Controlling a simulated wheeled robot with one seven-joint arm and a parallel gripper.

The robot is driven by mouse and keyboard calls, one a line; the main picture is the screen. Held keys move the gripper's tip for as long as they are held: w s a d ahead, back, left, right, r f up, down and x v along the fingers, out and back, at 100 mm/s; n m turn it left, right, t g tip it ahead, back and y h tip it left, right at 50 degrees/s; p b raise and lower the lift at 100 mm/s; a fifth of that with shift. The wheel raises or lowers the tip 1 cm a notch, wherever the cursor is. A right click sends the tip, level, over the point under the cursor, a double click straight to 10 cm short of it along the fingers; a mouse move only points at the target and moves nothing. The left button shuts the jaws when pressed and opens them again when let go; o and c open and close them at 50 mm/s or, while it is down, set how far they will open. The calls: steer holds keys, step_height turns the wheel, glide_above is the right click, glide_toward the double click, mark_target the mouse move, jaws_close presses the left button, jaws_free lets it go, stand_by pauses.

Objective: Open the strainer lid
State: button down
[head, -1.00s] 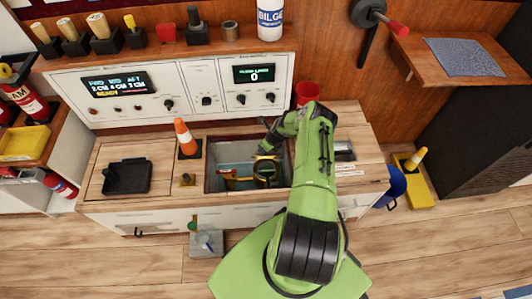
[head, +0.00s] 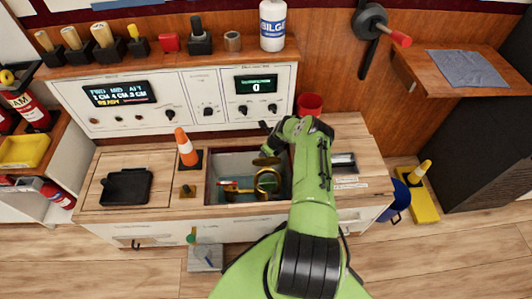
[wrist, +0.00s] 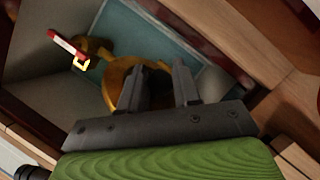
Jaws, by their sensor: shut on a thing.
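The strainer is a brass-yellow fitting in the open well of the bench. Its round ring (head: 268,182) shows in the head view, with a flat brass lid (head: 267,161) just behind and above it. My gripper (wrist: 160,75) reaches down into the well from the right. In the wrist view a yellow rounded part (wrist: 122,78) lies at and behind the left finger. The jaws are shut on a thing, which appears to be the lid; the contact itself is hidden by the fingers. The lid seems raised off the ring; its exact angle is unclear.
The well's wooden rim (wrist: 215,35) is close to my gripper. A red cup (head: 309,104) stands behind.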

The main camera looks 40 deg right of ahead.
steer(key=shift+s+d+f, duration=0.15)
steer(key=shift+s+d, duration=0.1)
steer(key=shift+d, duration=0.55)
steer(key=c, duration=0.8)
jaws_free()
steer(key=shift+f, duration=0.1)
steer(key=shift+a, duration=0.1)
steer(key=p+v, duration=0.3)
steer(key=v, duration=0.5)
steer(key=p+v, duration=0.4)
steer(key=v, duration=0.4)
steer(key=shift+w+a, duration=0.25)
